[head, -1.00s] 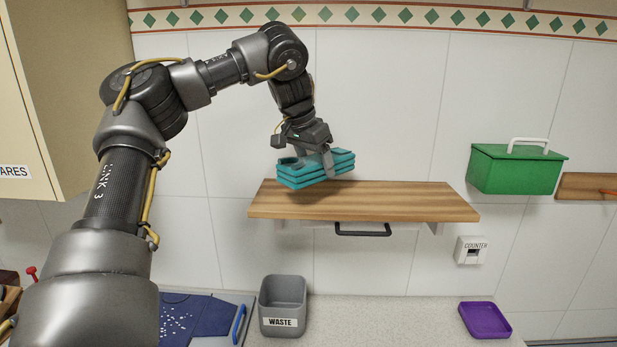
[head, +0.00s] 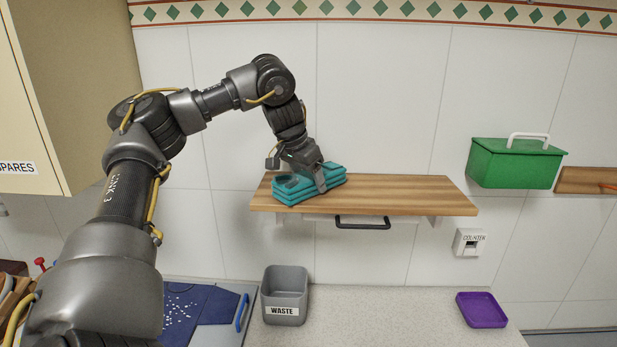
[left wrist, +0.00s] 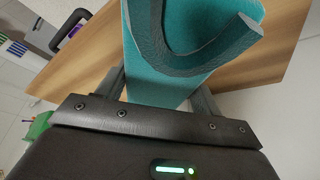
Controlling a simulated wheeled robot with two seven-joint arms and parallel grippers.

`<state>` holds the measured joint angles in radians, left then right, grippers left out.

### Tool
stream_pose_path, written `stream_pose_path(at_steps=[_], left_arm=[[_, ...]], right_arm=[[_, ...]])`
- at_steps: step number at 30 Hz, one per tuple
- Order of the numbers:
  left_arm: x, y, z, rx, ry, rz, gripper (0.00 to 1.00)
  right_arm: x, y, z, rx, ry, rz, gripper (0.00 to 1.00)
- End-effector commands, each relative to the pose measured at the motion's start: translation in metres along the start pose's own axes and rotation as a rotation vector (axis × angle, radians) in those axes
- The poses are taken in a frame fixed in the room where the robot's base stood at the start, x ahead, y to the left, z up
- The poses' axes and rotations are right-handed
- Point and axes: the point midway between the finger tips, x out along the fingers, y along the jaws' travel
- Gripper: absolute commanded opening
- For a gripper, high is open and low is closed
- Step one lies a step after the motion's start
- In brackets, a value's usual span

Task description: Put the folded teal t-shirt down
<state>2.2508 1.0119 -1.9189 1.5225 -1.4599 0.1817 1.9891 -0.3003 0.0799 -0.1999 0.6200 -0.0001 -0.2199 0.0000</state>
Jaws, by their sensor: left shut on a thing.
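The folded teal t-shirt (head: 290,190) is a thick layered bundle at the left part of the wooden wall shelf (head: 400,193). Its underside appears to be on the shelf top or very close to it. My left gripper (head: 319,180) comes down from above and is shut on the t-shirt, with a finger over its front side. My right gripper is not in view.
The right part of the shelf is bare. A black handle (head: 363,222) hangs under its front. A green box (head: 515,163) is on the wall at right.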

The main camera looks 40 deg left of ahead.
Motion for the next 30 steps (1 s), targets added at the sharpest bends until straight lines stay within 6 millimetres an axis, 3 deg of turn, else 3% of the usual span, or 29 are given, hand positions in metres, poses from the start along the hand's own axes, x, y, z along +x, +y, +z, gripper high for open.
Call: stream_pose_path(at_steps=[5,6,10,22,30], left_arm=[[0.003,0.0,0.001,0.0,0.0,0.001,0.31],[0.003,0.0,0.001,0.0,0.0,0.0,0.7],[0.003,0.0,0.001,0.0,0.0,0.0,0.87],[-0.003,0.0,-0.001,0.001,0.001,-0.001,0.88],[-0.041,0.0,-0.001,0.001,0.005,-0.003,0.88]], right_arm=[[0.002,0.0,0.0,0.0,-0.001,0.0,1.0],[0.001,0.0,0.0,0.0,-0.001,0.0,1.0],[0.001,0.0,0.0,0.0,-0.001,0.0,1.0],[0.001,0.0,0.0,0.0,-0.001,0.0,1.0],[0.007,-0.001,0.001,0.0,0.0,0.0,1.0]])
